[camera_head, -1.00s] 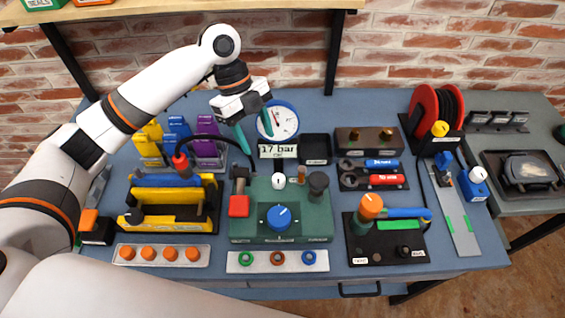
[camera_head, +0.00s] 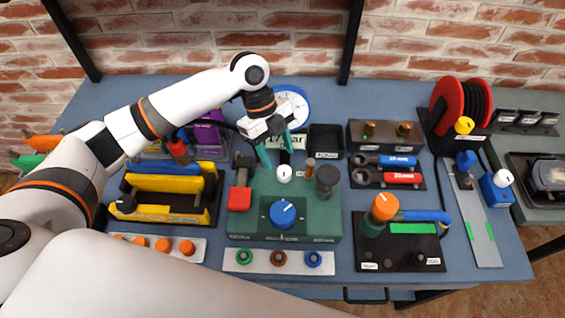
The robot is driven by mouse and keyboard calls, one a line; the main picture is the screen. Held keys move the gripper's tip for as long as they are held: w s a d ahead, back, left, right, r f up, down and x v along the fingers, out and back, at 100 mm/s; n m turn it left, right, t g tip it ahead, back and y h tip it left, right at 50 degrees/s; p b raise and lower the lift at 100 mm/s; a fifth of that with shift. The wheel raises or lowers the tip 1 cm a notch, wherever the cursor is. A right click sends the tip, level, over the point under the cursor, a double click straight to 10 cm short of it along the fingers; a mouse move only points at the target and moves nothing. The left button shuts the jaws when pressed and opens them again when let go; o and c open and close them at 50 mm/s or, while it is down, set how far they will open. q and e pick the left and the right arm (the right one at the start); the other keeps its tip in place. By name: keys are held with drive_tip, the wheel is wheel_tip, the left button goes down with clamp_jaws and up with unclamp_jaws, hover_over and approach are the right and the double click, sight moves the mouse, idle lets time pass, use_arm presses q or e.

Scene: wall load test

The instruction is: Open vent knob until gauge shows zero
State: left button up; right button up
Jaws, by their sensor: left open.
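A green block (camera_head: 325,222) on the blue bench carries a large blue knob (camera_head: 283,212), a small white-topped knob (camera_head: 284,173), a red block-shaped part (camera_head: 240,198) and a dark grey knob (camera_head: 327,178). Labels are too small to tell which is the vent knob. My right gripper is out of view.
A black open box (camera_head: 325,140) and a rack with blue and red wrenches (camera_head: 390,178) lie right of the gauge. A tray of coloured rings (camera_head: 279,262) lies in front.

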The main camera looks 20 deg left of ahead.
sight(284, 170)
use_arm(q)
drive_tip(key=shift+x, duration=2.55)
drive_tip(key=shift+w, duration=0.15)
drive_tip(key=c, duration=1)
drive_tip(key=shift+r+n+p, duration=0.25)
drive_tip(key=shift+n+p, duration=0.35)
drive_tip(key=shift+p, duration=0.6)
drive_tip(key=n+t+p, duration=0.1)
drive_tip(key=n+p, duration=0.3)
drive_tip(key=n+t+p, duration=0.2)
drive_tip(key=n+p, duration=0.2)
drive_tip(key=p, duration=0.1)
drive_tip(key=n+t+p, duration=0.2)
drive_tip(key=n+p, duration=0.2)
drive_tip(key=p, duration=0.1)
drive_tip(key=shift+s+r, duration=0.1)
drive_tip(key=shift+s, duration=0.25)
drive_tip(key=n+y+p, duration=0.1)
drive_tip(key=n+p, duration=0.1)
drive_tip(key=n, duration=0.1)
drive_tip(key=shift+d+t+p, duration=0.1)
drive_tip(key=shift+t+p, duration=0.25)
drive_tip(key=shift+t, duration=0.05)
drive_tip(key=shift+n+p, duration=0.5)
drive_tip(key=shift+n, duration=0.1)
drive_tip(key=shift+f, duration=0.25)
